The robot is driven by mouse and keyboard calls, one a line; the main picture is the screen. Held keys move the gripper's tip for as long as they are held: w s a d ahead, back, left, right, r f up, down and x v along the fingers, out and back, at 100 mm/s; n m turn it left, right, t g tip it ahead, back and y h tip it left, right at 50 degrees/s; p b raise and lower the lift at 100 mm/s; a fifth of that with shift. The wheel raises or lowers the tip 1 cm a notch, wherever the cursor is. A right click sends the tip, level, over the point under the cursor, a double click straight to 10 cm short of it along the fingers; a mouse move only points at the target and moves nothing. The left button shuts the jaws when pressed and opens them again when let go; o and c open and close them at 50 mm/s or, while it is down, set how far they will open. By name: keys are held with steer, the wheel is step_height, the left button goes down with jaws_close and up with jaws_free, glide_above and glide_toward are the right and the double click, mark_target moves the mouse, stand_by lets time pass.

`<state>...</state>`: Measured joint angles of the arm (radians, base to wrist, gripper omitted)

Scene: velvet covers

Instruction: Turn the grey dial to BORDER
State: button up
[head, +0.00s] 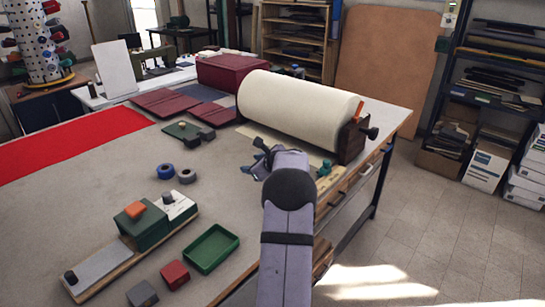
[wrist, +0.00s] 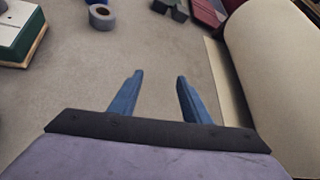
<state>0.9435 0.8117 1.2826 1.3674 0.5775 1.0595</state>
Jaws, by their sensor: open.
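A green machine (head: 150,233) stands on a long base at the front left of the table. On its white top panel (head: 181,207) sits a small grey dial (head: 168,198). The panel's lettering is too small to read, so I cannot tell where the dial points. An orange knob (head: 135,209) sits on the green top beside it. The machine's corner (wrist: 18,32) shows at the upper left in the wrist view. My gripper (head: 256,160) is open and empty above the table, right of the machine and well apart from the dial. Its two blue fingers (wrist: 160,76) have bare table between them.
A large cream roll (head: 298,112) lies just behind my gripper. A blue tape roll (head: 165,171) and a grey tape roll (head: 186,176) lie between gripper and machine. A green tray (head: 211,262) and a red block (head: 175,275) are in front. The table's middle is clear.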

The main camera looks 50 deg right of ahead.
steer(key=s+d+r+h, duration=0.1)
steer(key=s+d+h, duration=0.1)
steer(key=d, duration=0.4)
steer(key=shift+s+d+m+g, duration=0.3)
steer(key=shift+s+d, duration=0.1)
steer(key=shift+s, duration=0.2)
steer(key=shift+r, duration=0.1)
steer(key=t+y+b, duration=0.2)
steer(key=t+y, duration=0.1)
steer(key=y, duration=0.2)
glide_toward(168, 194)
steer(key=x, duration=0.3)
steer(key=shift+w+d, duration=0.3)
steer(key=shift+d, duration=0.05)
steer(key=shift+s+a, duration=0.1)
steer(key=shift+a, duration=0.3)
steer(key=shift+p+x, duration=1.45)
steer(key=shift+x, duration=2.3)
steer(key=shift+s, duration=0.1)
steer(key=c, duration=1)
